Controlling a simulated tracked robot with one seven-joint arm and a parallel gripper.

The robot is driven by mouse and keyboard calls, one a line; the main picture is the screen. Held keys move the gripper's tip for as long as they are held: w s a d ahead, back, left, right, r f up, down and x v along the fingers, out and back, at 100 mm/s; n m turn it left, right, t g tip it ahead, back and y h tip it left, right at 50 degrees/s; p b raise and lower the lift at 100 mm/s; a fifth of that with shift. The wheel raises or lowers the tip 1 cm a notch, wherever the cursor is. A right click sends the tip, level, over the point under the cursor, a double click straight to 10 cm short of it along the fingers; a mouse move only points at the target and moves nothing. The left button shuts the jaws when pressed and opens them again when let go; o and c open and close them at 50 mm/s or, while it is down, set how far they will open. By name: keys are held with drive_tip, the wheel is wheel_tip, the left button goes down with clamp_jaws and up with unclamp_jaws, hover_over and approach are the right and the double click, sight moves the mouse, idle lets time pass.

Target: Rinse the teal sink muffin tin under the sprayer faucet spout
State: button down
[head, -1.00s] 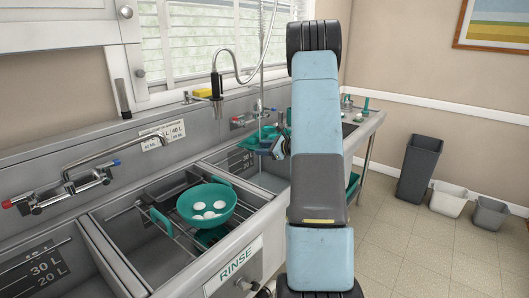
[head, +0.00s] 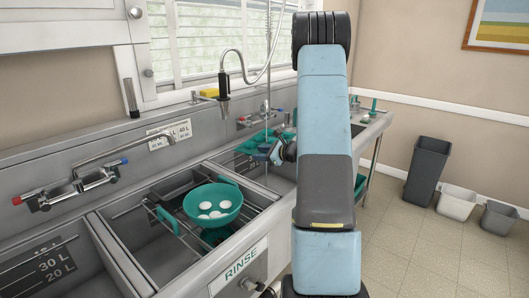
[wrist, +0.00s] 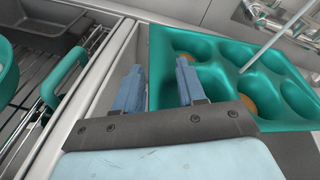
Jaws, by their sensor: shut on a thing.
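The teal muffin tin (wrist: 296,92) fills the upper right of the wrist view, with its cups facing up. Brown-orange spots show in two of its cups. My gripper (wrist: 162,80) is shut on the tin's near left edge, one blue finger on each side of it. In the head view my gripper (head: 281,152) is partly hidden by my arm, over the far basin. The sprayer faucet spout (head: 224,92) hangs from its curved hose, left of my gripper. A thin pale line crosses above the tin in the wrist view; I cannot tell whether it is water or pipe.
A teal colander (head: 213,204) with several white round things sits on a rack over the rinse basin. A steel faucet (head: 96,178) stands on the left. A metal divider (wrist: 98,95) separates the basins. Bins (head: 427,170) stand on the floor at right.

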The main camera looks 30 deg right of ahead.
drive_tip(key=shift+s+a, duration=0.8)
drive_tip(key=shift+a, duration=0.55)
drive_tip(key=shift+s+a, duration=0.85)
drive_tip(key=shift+a, duration=0.55)
drive_tip(key=shift+s+a, duration=0.8)
drive_tip(key=shift+a, duration=0.55)
drive_tip(key=shift+d, duration=0.1)
drive_tip(key=w+d, duration=0.4)
drive_tip(key=d, duration=0.3)
drive_tip(key=shift+w, duration=0.1)
idle(2.0)
